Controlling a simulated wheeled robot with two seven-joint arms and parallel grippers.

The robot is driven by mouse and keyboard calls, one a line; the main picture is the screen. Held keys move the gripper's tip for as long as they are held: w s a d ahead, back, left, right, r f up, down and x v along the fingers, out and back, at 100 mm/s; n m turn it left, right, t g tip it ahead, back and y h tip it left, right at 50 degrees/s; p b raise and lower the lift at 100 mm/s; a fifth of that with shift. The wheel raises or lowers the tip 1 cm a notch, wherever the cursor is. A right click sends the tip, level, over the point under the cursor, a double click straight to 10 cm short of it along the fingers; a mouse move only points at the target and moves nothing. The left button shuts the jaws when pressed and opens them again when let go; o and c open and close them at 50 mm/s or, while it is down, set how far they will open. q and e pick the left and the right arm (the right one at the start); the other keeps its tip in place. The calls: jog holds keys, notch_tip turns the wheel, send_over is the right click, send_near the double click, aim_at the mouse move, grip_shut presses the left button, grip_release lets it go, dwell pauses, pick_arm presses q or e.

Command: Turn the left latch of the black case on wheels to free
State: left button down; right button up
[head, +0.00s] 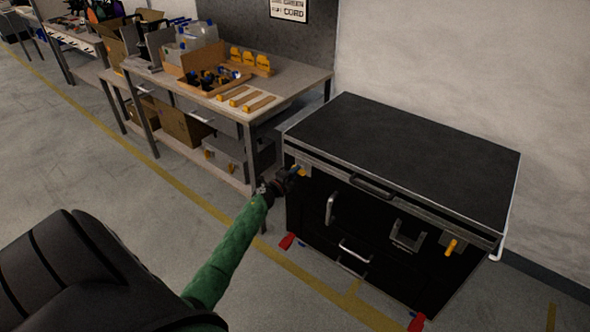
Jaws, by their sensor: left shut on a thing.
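The black case on wheels (400,160) stands against the wall at the right, its lid down. Its left latch (303,172) has a yellow handle, mostly hidden by my left gripper. My left gripper (296,173) is at this latch, shut on its yellow handle. How far the handle is turned cannot be made out. The right latch (451,246), also with a yellow handle, is on the same front face, with the handle slanting down. My right gripper is not in view.
The case front has a lid handle (372,187) and metal handles. Red parts (287,241) show at its wheels. A workbench (300,78) with boxes and tools stands close to the left of the case. The floor in front is clear, with yellow lines.

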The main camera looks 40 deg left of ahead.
pick_arm(q)
jog(key=shift+a+f+n+p, duration=0.1)
jog(key=shift+n+p, duration=0.2)
jog(key=shift+n, duration=0.5)
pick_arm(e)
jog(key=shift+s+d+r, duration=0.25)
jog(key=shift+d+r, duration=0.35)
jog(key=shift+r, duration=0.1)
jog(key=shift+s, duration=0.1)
pick_arm(q)
jog(key=c, duration=1.4)
grip_release()
